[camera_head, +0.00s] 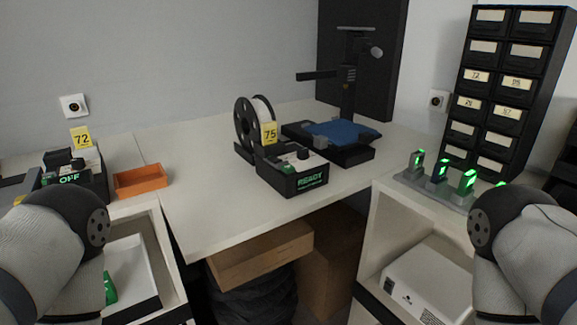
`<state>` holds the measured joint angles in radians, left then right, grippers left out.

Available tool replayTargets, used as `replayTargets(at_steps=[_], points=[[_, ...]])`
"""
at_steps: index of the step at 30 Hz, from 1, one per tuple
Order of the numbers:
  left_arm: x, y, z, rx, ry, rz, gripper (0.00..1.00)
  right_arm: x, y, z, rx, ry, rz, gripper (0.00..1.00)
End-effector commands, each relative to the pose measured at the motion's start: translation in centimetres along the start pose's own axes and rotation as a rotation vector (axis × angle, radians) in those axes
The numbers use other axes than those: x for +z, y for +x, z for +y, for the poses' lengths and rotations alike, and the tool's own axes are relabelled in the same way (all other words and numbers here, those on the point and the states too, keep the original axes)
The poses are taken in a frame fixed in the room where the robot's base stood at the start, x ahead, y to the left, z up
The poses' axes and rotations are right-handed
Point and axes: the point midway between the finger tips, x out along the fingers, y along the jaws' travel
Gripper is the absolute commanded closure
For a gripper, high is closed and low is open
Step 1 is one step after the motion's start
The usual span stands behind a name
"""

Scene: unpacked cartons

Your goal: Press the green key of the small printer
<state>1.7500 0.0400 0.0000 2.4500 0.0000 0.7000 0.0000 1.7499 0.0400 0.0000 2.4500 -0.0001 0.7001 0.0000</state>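A small dark machine with a white top (313,160) and a lit green "READY" display (311,180) stands at the middle table's front edge. It has a green key (287,169) at its front left and a dark knob on top. A yellow "75" tag (269,133) stands at its back. Behind it is a 3D printer with a blue bed (343,132) and a dark upright column; whether they are one unit I cannot tell. Both my arms show at the lower left and right corners, but their grippers are out of view. Nothing touches the green key.
A similar machine (75,179) showing "OFF", tagged "72" (80,138), stands at left by an orange tray (140,180). A black spool (255,118) stands behind the "READY" machine. Green-lit devices (438,172) and a drawer tower (512,85) are at right. Cartons (262,257) lie below.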

Motion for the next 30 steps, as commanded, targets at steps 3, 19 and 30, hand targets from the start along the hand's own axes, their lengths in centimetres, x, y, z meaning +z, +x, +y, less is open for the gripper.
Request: replayTargets(at_steps=[3, 19, 30], points=[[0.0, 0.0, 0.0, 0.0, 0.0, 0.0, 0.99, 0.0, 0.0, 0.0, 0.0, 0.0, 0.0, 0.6], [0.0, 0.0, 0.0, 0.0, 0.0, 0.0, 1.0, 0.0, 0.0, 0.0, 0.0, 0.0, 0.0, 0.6], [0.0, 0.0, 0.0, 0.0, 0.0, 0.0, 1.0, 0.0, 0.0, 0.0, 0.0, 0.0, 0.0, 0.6]])
